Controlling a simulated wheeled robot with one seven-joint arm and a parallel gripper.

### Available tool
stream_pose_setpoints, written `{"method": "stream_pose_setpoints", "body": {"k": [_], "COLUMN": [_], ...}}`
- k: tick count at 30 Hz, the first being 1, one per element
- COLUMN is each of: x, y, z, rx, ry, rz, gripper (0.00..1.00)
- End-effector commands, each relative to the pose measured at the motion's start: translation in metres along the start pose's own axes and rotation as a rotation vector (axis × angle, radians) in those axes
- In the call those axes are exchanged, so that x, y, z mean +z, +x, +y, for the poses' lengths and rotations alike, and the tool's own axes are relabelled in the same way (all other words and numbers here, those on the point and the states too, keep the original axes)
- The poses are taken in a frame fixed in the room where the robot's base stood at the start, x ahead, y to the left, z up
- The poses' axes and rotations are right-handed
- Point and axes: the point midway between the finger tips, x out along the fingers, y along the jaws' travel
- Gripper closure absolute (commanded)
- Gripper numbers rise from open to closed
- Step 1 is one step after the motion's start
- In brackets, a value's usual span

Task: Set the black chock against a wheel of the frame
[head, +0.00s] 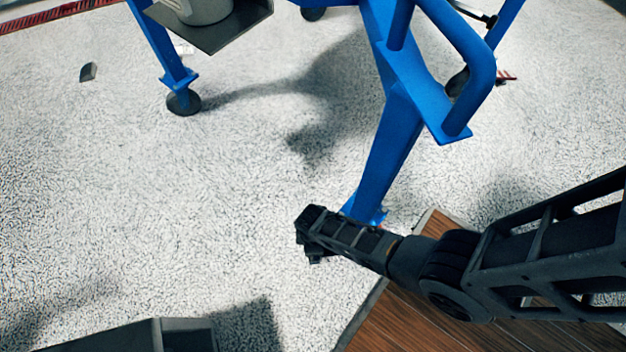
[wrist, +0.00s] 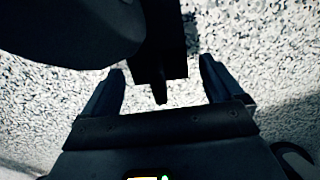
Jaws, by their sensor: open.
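My gripper (head: 306,238) is low over the floor beside the foot of the blue frame's (head: 388,160) near leg. In the wrist view its two fingers (wrist: 160,88) are apart. A black block with a narrow tab, which looks like the black chock (wrist: 168,50), shows beyond and between the fingertips; the fingers are not closed on it. A large dark rounded shape, seemingly a wheel (wrist: 70,30), fills the upper left and borders the block; I cannot tell whether they touch. In the head view my arm hides the near wheel and this block. Another frame wheel (head: 184,102) shows at the left leg.
A small dark wedge-like piece (head: 88,72) lies on the speckled floor at far left. A brown wooden platform (head: 400,318) lies under my arm. A dark box (head: 135,338) stands at the bottom left. The floor left of my gripper is clear.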

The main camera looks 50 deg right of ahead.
Motion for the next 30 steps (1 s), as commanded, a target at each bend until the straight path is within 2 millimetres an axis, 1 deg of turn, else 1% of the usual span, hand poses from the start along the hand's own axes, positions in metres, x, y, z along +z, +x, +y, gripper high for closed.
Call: {"method": "stream_pose_setpoints", "body": {"k": [1,3,13,30], "x": [-0.0003,-0.0001,0.0002,0.0003], "y": [0.0051,0.0071,0.0073,0.0073], "z": [0.0004,0.0002,0.0000,-0.0001], "rx": [0.000,0.000,0.000,-0.001], "ry": [0.000,0.000,0.001,0.001], "rz": [0.000,0.000,0.000,0.000], "gripper": [0.06,0.06,0.07,0.62]}}
